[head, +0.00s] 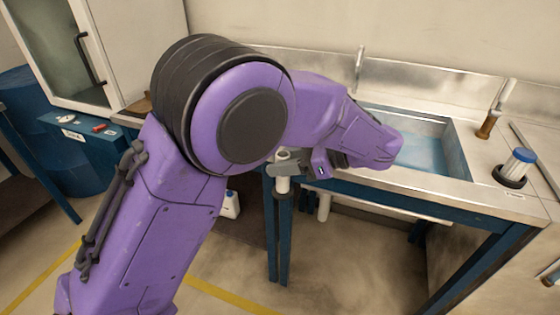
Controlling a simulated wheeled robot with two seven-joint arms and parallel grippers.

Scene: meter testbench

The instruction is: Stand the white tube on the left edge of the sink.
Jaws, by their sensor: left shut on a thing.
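The white tube (283,184) is upright in the jaws of my left gripper (284,168), which is shut around it. Its top shows just above the fingers and its lower part below them. In the picture it overlaps the front left corner of the sink bench, above a blue leg. I cannot tell whether its bottom touches anything. The sink (455,150) is a steel basin with a blue inside, to the right of the gripper. My left arm hides most of the sink's left edge. My right gripper is not in view.
A blue-capped white container (520,164) stands in a dark ring on the right of the steel counter. A white bottle (231,205) stands below, left of the bench leg. A cabinet (85,50) is at back left.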

